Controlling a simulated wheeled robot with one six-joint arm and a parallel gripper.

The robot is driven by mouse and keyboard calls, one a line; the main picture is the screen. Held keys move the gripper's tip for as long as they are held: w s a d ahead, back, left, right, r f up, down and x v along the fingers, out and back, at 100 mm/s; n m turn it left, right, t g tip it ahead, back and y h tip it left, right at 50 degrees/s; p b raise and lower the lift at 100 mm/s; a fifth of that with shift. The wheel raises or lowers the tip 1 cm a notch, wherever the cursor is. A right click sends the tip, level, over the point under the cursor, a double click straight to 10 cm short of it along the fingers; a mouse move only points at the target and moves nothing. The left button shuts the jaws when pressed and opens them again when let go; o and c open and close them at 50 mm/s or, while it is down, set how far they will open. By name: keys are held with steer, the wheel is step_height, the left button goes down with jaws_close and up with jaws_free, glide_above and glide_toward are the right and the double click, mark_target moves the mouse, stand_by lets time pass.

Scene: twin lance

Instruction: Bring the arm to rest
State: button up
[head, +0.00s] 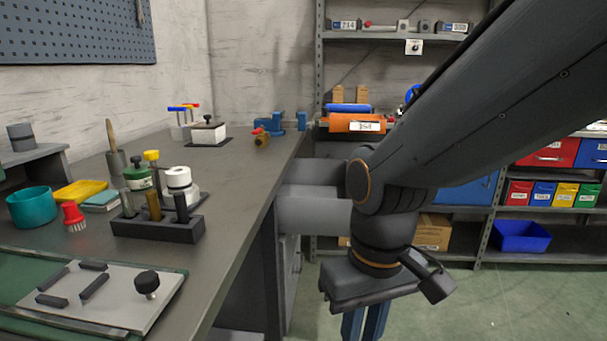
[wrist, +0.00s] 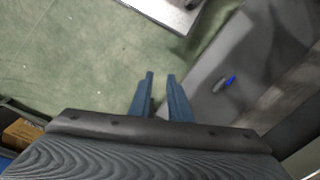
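My arm (head: 480,115) reaches in from the upper right of the head view and bends down at a dark joint. My gripper (head: 364,325) hangs below it, pointing down beside the workbench, with its blue fingers running off the bottom edge. In the wrist view my gripper (wrist: 160,75) shows two blue fingers apart with a narrow gap. Nothing is between them, and green floor (wrist: 90,60) lies beyond. The fingers touch nothing that I can see.
The workbench (head: 235,215) on the left carries a dark holder (head: 160,230), a teal bowl (head: 32,206) and a metal plate (head: 120,300). A shelf rack with an orange case (head: 350,123) and a blue bin (head: 521,236) stands behind. The floor (head: 480,300) at right is clear.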

steer(key=d+r+m+p, duration=0.4)
steer(key=d+r+p, duration=0.7)
steer(key=p, duration=0.9)
step_height(320, 180, up, 2)
steer(key=shift+s+r+h, duration=0.2)
steer(key=shift+s+h, duration=0.1)
steer(key=shift+d, duration=0.2)
